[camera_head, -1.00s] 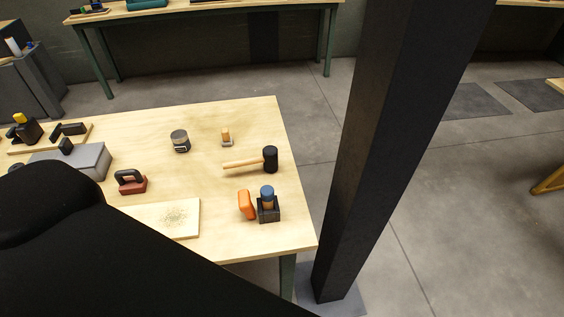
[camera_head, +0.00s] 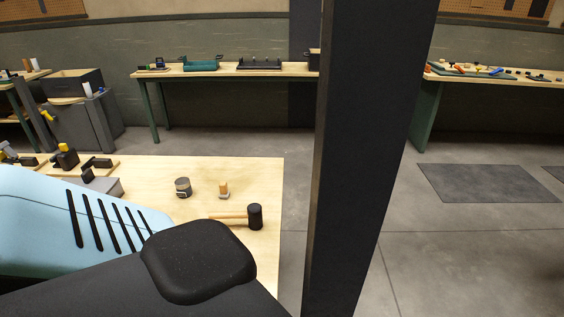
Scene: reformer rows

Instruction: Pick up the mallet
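The mallet (camera_head: 254,217) lies on the near wooden table (camera_head: 262,176), close to its right edge. It has a black head at the right and a light wooden handle pointing left. My own arm, with light blue and black parts, comes in from the left and covers the front of the table and the area just below the mallet. Neither gripper's fingers show in the head view.
A small jar (camera_head: 183,187) and a small wooden-topped item (camera_head: 224,189) stand behind the mallet. A thick dark post (camera_head: 360,150) rises right of the table. Grey floor is open further right. Benches (camera_head: 220,74) line the back wall.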

